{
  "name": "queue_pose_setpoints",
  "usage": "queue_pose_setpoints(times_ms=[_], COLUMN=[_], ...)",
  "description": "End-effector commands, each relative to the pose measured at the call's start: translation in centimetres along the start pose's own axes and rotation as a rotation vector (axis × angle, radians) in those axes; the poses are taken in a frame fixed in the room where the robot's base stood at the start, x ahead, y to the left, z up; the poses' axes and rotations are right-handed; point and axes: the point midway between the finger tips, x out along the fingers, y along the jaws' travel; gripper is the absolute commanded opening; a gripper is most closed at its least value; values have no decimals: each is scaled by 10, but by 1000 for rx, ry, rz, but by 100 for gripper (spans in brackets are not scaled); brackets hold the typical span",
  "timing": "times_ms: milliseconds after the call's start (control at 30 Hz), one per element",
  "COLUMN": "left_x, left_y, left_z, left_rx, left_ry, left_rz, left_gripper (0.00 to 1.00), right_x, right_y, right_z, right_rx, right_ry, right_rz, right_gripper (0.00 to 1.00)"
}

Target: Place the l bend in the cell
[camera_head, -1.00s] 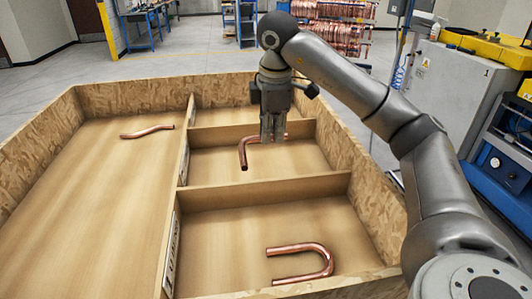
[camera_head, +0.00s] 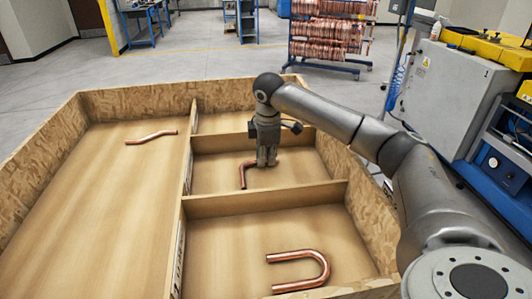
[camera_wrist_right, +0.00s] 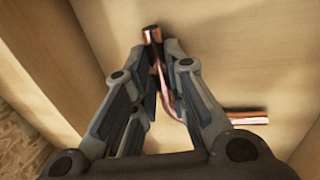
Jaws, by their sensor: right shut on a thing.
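The copper L bend (camera_head: 243,179) is in the middle cell (camera_head: 215,180) of the right-hand column, low at the cell's floor; I cannot tell if it fully rests there. My right gripper (camera_head: 266,163) points down into this cell and is shut on the L bend, hiding part of it. In the right wrist view the L bend (camera_wrist_right: 249,117) runs between the two fingertips (camera_wrist_right: 166,52), with one leg reaching right. My left gripper is not in view.
A copper U bend (camera_head: 322,267) lies in the near cell. A slightly bent copper tube (camera_head: 152,137) lies in the large left compartment. Wooden dividers (camera_head: 270,199) and the crate's outer walls (camera_head: 140,101) surround the cells. The left compartment is mostly free.

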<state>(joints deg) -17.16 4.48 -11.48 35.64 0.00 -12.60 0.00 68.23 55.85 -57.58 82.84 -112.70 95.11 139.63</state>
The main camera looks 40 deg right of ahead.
Motion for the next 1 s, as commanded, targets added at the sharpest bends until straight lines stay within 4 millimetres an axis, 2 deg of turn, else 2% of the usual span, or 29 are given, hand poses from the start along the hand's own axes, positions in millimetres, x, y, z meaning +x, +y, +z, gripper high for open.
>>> queue_pose_setpoints(times_ms=[200,233,400,800,867,1000], left_x=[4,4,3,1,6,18], left_y=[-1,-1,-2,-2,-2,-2], left_z=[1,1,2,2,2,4], left_rx=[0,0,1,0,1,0], left_ry=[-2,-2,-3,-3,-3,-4], left_rz=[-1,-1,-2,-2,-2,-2], left_gripper=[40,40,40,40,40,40], right_x=[4,4,2,-2,-7,-33], right_y=[-1,-1,-1,0,0,0], right_z=[0,0,0,0,-1,-1], right_rx=[0,0,0,-1,0,-1], right_ry=[0,0,0,0,1,4], right_rz=[0,0,-1,-1,1,5], right_gripper=[0,15,35,35,35,35])
